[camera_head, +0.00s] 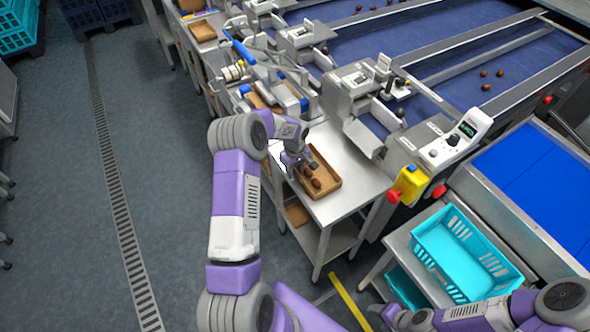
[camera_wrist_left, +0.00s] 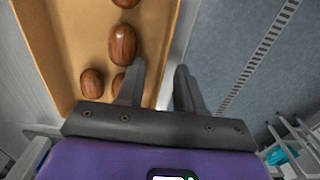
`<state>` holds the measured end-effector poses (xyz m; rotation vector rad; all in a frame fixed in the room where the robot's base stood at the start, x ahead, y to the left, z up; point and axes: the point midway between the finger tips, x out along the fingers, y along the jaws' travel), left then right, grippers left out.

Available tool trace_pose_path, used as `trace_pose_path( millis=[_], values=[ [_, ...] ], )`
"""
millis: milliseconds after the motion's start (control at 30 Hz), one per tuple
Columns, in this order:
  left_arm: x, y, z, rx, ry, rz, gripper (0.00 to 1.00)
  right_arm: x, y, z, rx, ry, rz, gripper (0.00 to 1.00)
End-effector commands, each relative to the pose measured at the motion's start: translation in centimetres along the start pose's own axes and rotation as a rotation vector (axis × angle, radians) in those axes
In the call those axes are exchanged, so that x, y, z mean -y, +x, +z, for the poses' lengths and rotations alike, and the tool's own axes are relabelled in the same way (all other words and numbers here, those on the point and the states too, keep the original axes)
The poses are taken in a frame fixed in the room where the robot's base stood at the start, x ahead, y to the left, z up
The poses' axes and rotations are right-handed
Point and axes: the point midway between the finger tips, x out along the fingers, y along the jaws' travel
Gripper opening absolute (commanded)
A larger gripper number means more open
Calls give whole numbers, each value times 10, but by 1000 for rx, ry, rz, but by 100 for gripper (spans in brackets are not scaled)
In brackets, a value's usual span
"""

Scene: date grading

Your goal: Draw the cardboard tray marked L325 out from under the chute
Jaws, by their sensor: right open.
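A brown cardboard tray (camera_head: 330,188) stands on a steel table below the chute of the nearest grading unit, with a few brown dates (camera_head: 312,183) in it. No marking can be read on it. My left gripper (camera_head: 292,160) is at the tray's left side. In the left wrist view the tray (camera_wrist_left: 72,42) holds several dates (camera_wrist_left: 122,45). There my left gripper's fingers (camera_wrist_left: 160,88) are apart, one inside the tray and one outside, with the side wall between them. My right gripper (camera_head: 388,316) is low at the bottom right, partly cut off, open and away from the tray.
Other cardboard trays (camera_head: 262,101) sit at the units further back, and one (camera_head: 297,214) is on the shelf below. A turquoise crate (camera_head: 462,258) stands right of the table. The floor (camera_head: 165,190) at left is clear.

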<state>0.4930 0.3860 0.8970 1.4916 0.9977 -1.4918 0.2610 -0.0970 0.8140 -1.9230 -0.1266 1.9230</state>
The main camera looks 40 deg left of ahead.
Motion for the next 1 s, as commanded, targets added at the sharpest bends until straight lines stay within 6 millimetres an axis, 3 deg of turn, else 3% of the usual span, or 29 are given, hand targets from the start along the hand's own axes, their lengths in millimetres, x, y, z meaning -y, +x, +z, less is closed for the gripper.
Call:
trace_pose_path(
  millis=[500,1000],
  values=[
    [0,-70,0,-2,1,1,37,0,0,0,0,0,0,60],
    [0,-75,0,0,0,0,37,0,0,0,0,0,0,60]
  ],
)
